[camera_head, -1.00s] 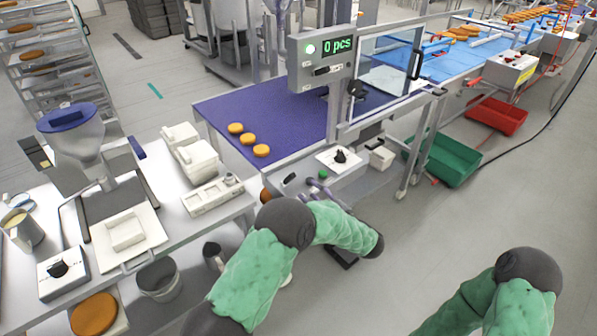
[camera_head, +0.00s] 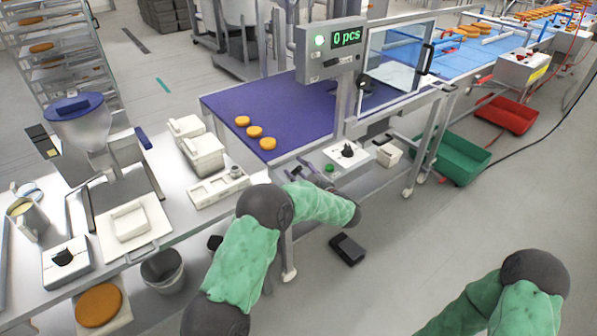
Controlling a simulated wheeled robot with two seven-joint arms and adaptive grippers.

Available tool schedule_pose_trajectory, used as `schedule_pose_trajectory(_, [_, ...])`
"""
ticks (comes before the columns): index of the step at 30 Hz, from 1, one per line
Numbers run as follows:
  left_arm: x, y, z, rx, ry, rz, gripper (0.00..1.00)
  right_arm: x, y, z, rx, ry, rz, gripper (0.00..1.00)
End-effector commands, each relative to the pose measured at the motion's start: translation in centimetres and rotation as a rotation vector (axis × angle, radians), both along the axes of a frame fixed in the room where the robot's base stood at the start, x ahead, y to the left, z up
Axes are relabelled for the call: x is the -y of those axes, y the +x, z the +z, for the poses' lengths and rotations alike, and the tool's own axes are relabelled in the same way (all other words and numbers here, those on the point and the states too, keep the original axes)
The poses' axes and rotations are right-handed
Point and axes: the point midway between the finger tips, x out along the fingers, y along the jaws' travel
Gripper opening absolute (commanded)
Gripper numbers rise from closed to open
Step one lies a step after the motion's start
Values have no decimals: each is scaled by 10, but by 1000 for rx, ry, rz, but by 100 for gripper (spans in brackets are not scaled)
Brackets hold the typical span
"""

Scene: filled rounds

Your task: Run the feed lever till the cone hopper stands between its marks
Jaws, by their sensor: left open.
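The cone hopper (camera_head: 84,132) is a grey cone with a blue top, standing on the left bench. A lever with a blue grip (camera_head: 144,138) stands just right of it; I cannot tell if this is the feed lever. The hopper's marks and fill level cannot be made out. My left gripper (camera_head: 308,171) is small and partly hidden behind my green-sleeved forearm, near the front edge of the purple belt's machine. It is open, well to the right of the hopper and apart from it. My right gripper is out of view; only its arm shows at bottom right.
Several orange rounds (camera_head: 254,132) lie on the purple belt (camera_head: 290,106). A knob box (camera_head: 66,262) and a white tray (camera_head: 130,222) sit on the left bench. A black pedal (camera_head: 347,249) lies on the floor. Green (camera_head: 462,158) and red (camera_head: 507,115) crates stand right.

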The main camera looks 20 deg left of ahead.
Motion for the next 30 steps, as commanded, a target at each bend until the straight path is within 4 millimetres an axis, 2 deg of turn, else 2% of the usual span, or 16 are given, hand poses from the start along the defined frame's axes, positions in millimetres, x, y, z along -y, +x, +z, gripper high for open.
schedule_pose_trajectory(2, [0,0,0,0,0,0,52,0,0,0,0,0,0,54])
schedule_pose_trajectory(6, [0,0,0,0,0,0,12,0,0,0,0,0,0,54])
schedule_pose_trajectory(7, [0,0,0,0,0,0,4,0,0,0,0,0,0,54])
schedule_pose_trajectory(8, [0,0,0,0,0,0,0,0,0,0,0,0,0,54])
schedule_pose_trajectory(20, [-1,1,2,-22,-31,0,0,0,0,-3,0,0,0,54])
schedule_pose_trajectory(30, [-10,8,9,-156,-210,0,0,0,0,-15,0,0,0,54])
